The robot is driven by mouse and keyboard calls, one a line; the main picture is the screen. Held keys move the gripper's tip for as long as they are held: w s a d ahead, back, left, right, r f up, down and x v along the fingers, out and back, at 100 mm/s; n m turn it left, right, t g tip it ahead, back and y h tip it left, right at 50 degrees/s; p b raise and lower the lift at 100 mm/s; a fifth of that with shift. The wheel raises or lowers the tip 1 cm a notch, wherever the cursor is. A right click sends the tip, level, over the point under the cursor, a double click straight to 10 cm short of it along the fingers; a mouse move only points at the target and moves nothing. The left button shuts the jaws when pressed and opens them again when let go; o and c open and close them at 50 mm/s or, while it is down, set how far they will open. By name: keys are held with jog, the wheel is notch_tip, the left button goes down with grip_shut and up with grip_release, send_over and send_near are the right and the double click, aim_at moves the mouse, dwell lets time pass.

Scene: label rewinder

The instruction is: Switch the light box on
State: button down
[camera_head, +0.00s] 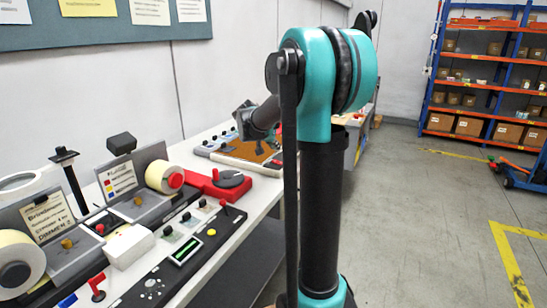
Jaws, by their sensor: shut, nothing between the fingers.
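I cannot tell for certain which thing is the light box. A flat unit with a brown-orange top (249,151) lies at the far end of the bench, with small controls on a grey strip (213,145) at its left. My gripper (246,120) is small and dark at the end of my arm, above that unit's back part. It is shut and empty, its fingertips hard to make out. My arm hides part of the bench's far end. No lit panel shows there.
The white bench (262,192) holds a red base with a dark disc (232,180), label rolls on stands, a white box (128,246) and a black control panel (170,262). Blue shelving (436,75) stands at the back right.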

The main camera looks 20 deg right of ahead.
jog(key=s+v, duration=0.1)
jog(key=v, duration=0.8)
jog(key=shift+d, duration=0.3)
jog(key=s+a+f+n+y, duration=0.2)
jog(key=s+f+n, duration=0.1)
jog(key=s+f, duration=0.5)
jog(key=s+a+f+n+g+y, duration=0.1)
jog(key=s+a+f+n+y, duration=0.1)
jog(key=s+f, duration=0.7)
jog(key=s+a+f+n+y, duration=0.2)
jog(key=s+a+f+n, duration=0.1)
jog(key=s+f, duration=0.6)
jog(key=s, duration=0.3)
jog(key=shift+a+n+g+y, duration=0.2)
jog(key=shift+n+g+y, duration=0.2)
jog(key=c, duration=2.2)
grip_release()
